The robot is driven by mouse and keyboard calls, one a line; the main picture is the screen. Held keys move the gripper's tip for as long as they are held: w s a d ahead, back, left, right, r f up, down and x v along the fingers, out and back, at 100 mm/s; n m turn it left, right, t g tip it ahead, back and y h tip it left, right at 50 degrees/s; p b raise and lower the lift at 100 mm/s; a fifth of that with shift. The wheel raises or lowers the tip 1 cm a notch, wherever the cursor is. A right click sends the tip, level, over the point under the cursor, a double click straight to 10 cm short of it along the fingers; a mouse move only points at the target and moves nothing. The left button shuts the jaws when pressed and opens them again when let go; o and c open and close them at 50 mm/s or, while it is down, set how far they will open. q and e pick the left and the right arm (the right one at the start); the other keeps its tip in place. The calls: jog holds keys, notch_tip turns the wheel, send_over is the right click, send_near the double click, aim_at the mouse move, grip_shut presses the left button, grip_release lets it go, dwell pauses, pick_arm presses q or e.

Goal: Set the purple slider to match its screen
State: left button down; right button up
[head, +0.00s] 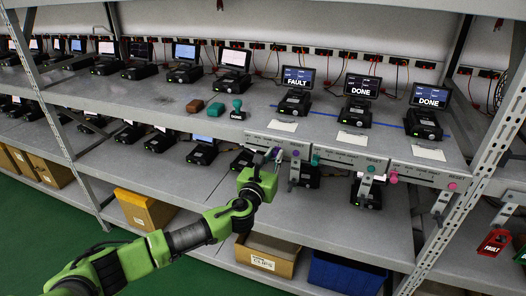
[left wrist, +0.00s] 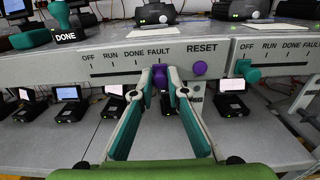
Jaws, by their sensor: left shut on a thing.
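The purple slider (left wrist: 162,78) sits in the left slot of the shelf-edge panel (left wrist: 110,66), which is marked OFF, RUN, DONE, FAULT. The slider is at the right end, under FAULT. My left gripper (left wrist: 163,76) is shut on it, one finger on each side; in the head view the gripper (head: 274,156) hides most of the slider. A purple RESET button (left wrist: 199,67) is just right of it. The screen above this panel (head: 298,77) reads FAULT. My right gripper is in neither view.
A teal slider (left wrist: 246,70) sits at OFF in the neighbouring panel; a pink slider (head: 393,177) is farther right. Two more screens read DONE (head: 362,86) (head: 431,96). A metal rack post (head: 468,190) stands at right.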

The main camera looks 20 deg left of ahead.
pick_arm(q)
jog(key=shift+d, duration=0.2)
jog(key=c, duration=2.3)
grip_release()
jog(key=shift+c, duration=0.2)
jog(key=o, duration=0.4)
jog(key=shift+d, duration=0.15)
jog(key=shift+c, duration=0.2)
jog(key=shift+s, duration=0.1)
jog(key=s, duration=1.2)
jog(key=shift+w+f, duration=0.1)
